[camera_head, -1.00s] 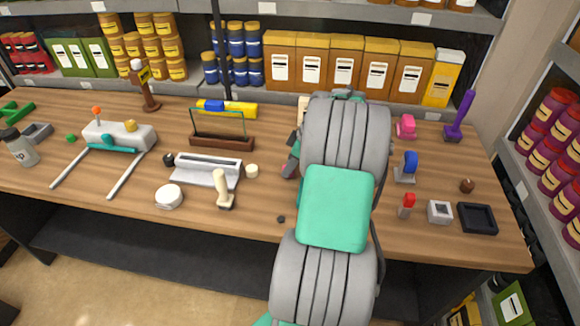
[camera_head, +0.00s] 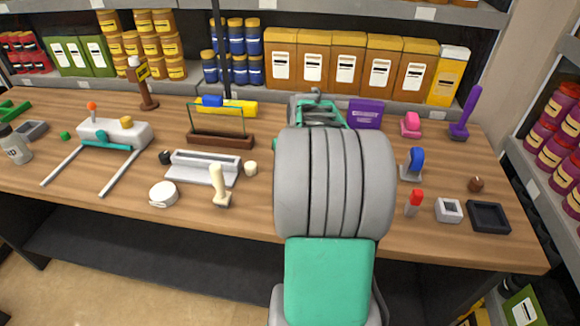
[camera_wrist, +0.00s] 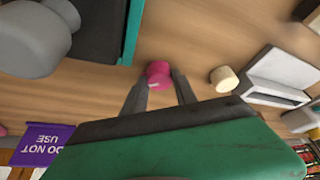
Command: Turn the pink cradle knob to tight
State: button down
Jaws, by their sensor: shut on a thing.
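In the wrist view a pink knob (camera_wrist: 158,72) with a small pale mark on its side sits between my fingertips. My gripper (camera_wrist: 160,84) is shut on it. Just beyond the knob to the upper left is a dark block with a teal edge (camera_wrist: 131,32), and a grey rounded part (camera_wrist: 35,38) lies over it. I cannot tell how the knob joins this block. In the head view my arm hides the knob and my fingers. I cannot read any tight mark.
A cream cylinder (camera_wrist: 224,79) stands close beside the knob, also seen in the head view (camera_head: 251,168). A purple sign (camera_head: 366,113) stands behind, and another pink object (camera_head: 410,125) is farther right. A white tray-like device (camera_head: 203,167) lies left.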

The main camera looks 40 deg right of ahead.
jog(key=m+h, duration=0.1)
jog(key=m, duration=0.2)
jog(key=m+g+b, duration=0.1)
jog(key=m, duration=0.2)
jog(key=shift+w+a+h, duration=0.1)
jog(key=shift+a+h, duration=0.1)
jog(key=shift+h, duration=0.2)
jog(key=shift+g, duration=0.3)
jog(key=c, duration=1)
grip_release()
jog(key=v, duration=0.7)
jog(key=shift+a+r+b, duration=0.2)
jog(key=shift+r+b, duration=0.15)
jog(key=shift+b, duration=0.05)
